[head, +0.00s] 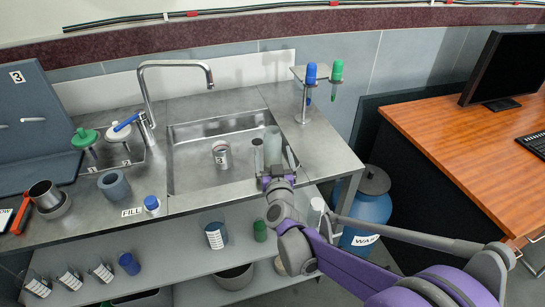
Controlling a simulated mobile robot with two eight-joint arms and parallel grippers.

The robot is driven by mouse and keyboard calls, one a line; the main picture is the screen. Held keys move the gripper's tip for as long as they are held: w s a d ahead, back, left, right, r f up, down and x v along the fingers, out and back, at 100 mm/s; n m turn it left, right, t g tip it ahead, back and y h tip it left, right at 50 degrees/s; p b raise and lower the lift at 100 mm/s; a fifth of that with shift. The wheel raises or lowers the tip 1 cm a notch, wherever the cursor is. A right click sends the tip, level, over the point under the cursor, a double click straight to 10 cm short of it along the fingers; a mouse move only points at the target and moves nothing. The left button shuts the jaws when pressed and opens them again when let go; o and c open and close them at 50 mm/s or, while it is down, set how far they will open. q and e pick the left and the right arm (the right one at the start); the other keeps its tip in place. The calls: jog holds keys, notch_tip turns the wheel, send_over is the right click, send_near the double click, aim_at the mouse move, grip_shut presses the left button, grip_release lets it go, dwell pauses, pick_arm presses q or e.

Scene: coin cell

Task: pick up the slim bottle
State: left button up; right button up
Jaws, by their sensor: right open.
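A slim, upright grey-green cylinder, which looks like the slim bottle (272,146), stands at the right end of the sink. My right gripper (274,162) is at the sink's front right, its fingers pointing away from me. The fingers are apart, one on each side of the cylinder as seen from here. I cannot tell whether they touch it. The gripper hides the cylinder's lower part. My left gripper is not in view.
A short labelled jar (221,156) stands in the metal sink (190,184). A tall faucet (147,95) rises behind left. A blue waste drum (366,212) stands right of the bench. Several vessels line the shelf below.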

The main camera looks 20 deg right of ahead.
grip_shut()
dwell(0.3)
jog(key=shift+r, duration=0.1)
